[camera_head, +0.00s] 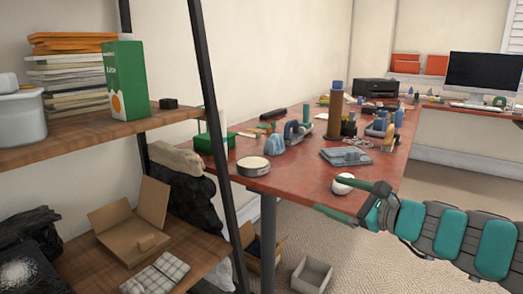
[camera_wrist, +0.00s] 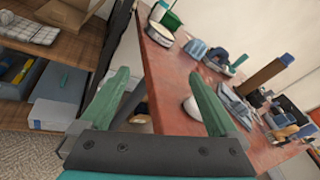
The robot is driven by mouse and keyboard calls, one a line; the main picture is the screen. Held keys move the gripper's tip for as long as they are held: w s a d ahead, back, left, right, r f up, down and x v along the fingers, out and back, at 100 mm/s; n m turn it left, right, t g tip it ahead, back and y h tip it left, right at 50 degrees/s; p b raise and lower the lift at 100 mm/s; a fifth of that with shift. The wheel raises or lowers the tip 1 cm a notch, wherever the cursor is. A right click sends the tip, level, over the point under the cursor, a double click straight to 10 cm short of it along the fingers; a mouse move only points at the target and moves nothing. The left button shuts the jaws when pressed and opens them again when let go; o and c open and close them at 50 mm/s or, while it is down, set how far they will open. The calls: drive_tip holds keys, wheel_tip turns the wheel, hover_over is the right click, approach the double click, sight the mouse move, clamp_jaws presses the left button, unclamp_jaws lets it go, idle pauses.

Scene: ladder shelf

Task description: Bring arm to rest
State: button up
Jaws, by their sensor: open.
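My gripper (camera_head: 348,198) is at the end of my arm, which reaches in from the right of the head view. In the wrist view its two green fingers (camera_wrist: 159,76) stand wide apart with nothing between them. In the head view the fingers overlap the near edge of the red-brown table (camera_head: 300,180). A white round object (camera_head: 343,182) shows just behind the fingers in the head view. In the wrist view it (camera_wrist: 190,106) is partly covered by the right finger. I cannot tell whether they touch.
A ladder shelf (camera_head: 90,140) with a green juice carton (camera_head: 125,80) and an open cardboard box (camera_head: 130,220) stands at the left.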

drive_tip(key=s+a+f+n+g, duration=0.4)
drive_tip(key=s+a+f+n, duration=0.1)
drive_tip(key=s+a+n, duration=0.25)
drive_tip(key=s+a+f+n+g, duration=0.5)
drive_tip(key=s+a+n, duration=0.1)
drive_tip(key=s+a, duration=0.15)
drive_tip(key=s+d+f+n+g+h, duration=0.3)
drive_tip(key=s+d+f+n+h, duration=0.1)
drive_tip(key=s, duration=0.5)
drive_tip(key=s+d+f+n+g+h, duration=0.2)
drive_tip(key=s+d+f+n+h, duration=0.3)
drive_tip(key=s+d, duration=0.3)
drive_tip(key=shift+s+f+g, duration=0.4)
drive_tip(key=shift+s, duration=0.7)
